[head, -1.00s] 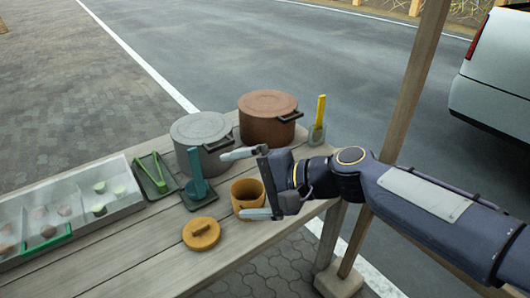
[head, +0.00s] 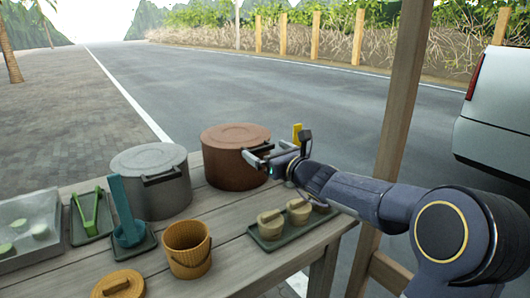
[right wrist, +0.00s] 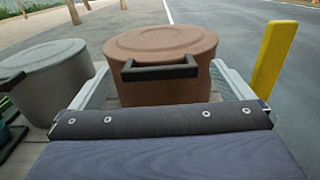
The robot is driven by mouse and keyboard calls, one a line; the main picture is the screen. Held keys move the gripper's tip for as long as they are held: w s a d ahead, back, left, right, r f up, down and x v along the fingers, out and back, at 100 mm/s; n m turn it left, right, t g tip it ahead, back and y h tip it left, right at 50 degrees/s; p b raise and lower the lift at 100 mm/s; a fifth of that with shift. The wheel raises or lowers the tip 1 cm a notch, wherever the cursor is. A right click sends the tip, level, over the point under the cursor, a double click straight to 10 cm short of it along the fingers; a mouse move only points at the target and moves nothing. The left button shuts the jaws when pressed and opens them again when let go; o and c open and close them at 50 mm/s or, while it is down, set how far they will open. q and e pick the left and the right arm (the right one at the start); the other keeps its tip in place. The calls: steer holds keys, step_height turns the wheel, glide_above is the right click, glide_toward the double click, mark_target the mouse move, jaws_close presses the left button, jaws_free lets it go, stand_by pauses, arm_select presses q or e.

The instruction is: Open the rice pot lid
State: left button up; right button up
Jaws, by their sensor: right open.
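The brown pot (head: 228,172) stands at the back of the wooden table with its lid (head: 235,133) on. In the right wrist view the brown pot (right wrist: 165,92) is straight ahead, its dark handle (right wrist: 160,71) facing me between the fingers. The grey pot (head: 160,195) stands to its left, its lid (head: 148,156) also on. My right gripper (head: 270,156) is open at the brown pot's right front, level with the handle. The fingers lie either side of the handle without visibly gripping it. My left gripper is out of view.
A wooden bucket (head: 187,250) and a round lid (head: 118,285) are nearer. A yellow-handled utensil (right wrist: 272,58) stands right of the brown pot. A wooden post (head: 390,130) rises at right.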

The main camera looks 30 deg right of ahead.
steer(key=shift+w+a, duration=0.1)
steer(key=shift+w, duration=0.7)
